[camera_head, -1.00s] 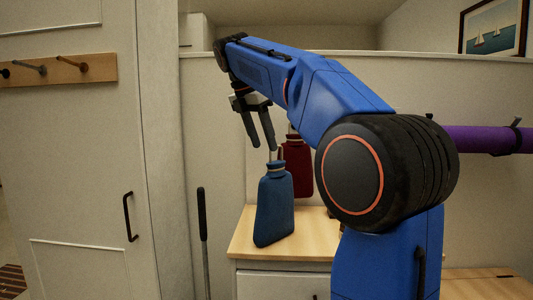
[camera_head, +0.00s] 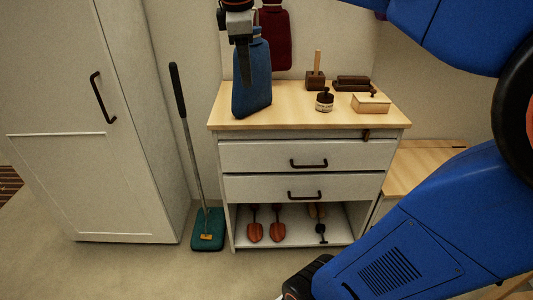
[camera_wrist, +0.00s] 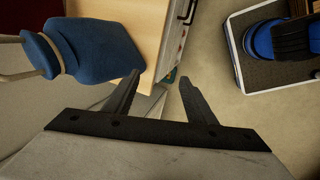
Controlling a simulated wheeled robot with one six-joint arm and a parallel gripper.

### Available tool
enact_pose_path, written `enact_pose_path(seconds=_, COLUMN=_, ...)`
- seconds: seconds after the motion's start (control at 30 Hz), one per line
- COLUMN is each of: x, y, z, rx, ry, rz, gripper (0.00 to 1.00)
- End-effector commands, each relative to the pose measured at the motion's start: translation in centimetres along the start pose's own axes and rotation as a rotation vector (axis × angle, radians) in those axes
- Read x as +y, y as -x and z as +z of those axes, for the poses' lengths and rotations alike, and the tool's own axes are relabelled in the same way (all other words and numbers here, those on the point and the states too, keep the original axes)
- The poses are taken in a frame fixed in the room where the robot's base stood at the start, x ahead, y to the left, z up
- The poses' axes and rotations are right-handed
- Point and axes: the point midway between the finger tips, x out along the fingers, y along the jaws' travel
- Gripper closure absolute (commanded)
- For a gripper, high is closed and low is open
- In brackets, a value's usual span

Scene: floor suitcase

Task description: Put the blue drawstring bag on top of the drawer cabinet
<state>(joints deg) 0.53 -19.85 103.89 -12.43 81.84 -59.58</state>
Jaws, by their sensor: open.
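The blue drawstring bag (camera_head: 253,88) stands upright on the left part of the drawer cabinet's wooden top (camera_head: 290,113). My gripper (camera_head: 242,62) is in front of the bag's upper part and hides some of it. In the wrist view my gripper (camera_wrist: 162,85) is open with nothing between its fingers. The blue bag (camera_wrist: 92,50) lies beside the left finger there, outside the jaws, with its pale cord loop at the left edge. I cannot tell whether the finger touches the bag.
A dark red bag (camera_head: 275,38) is behind the blue one. A dark block with a handle (camera_head: 316,80), a small jar (camera_head: 324,101) and a wooden box (camera_head: 371,103) occupy the top's right side. A mop (camera_head: 207,228) stands left of the cabinet, near a tall white cupboard (camera_head: 125,150).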

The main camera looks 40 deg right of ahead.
Motion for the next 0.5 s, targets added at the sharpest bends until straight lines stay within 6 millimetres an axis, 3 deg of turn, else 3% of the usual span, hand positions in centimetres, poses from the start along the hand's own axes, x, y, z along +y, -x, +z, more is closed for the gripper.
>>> enact_pose_path(seconds=0.1, x=-4.9, y=-3.0, z=0.6, rx=0.055, ry=-0.189, rz=0.001, gripper=0.49)
enact_pose_path(seconds=0.5, x=-20.1, y=-14.5, z=1.9, rx=0.224, ry=-0.857, rz=-0.067, gripper=0.49)
